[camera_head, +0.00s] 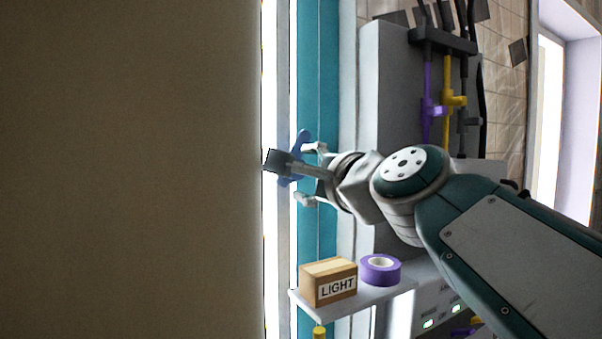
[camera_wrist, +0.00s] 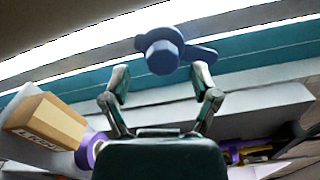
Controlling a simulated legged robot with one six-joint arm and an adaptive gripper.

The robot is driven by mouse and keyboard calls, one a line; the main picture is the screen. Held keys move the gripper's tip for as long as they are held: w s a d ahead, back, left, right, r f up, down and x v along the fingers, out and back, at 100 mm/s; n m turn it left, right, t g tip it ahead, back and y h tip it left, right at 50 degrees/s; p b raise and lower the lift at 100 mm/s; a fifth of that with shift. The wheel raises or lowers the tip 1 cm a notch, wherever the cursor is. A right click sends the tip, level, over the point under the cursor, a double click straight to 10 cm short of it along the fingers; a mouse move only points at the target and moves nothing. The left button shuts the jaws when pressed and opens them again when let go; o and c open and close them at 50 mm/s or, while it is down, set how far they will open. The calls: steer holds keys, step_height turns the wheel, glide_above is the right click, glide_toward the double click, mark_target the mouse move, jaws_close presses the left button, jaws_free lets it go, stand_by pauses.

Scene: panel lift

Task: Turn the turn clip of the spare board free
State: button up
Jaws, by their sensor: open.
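The blue turn clip (camera_head: 302,140) sits at the edge of a large brown board (camera_head: 130,170) that fills the left of the head view. I cannot tell whether this is the spare board. In the wrist view the clip (camera_wrist: 163,52) shows a round knob with a lobe pointing right. My gripper (camera_head: 309,174) is open and empty in front of the clip. In the wrist view my fingertips (camera_wrist: 160,76) stand apart, just below the clip, with no contact visible.
A small shelf (camera_head: 350,303) below my gripper holds a box marked LIGHT (camera_head: 328,283) and a purple tape roll (camera_head: 380,268). Purple and yellow pipes (camera_head: 453,100) hang at the upper right. A grey cabinet (camera_head: 385,90) stands behind my wrist.

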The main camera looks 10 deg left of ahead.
steer(key=v, duration=0.9)
steer(key=shift+a+f, duration=0.1)
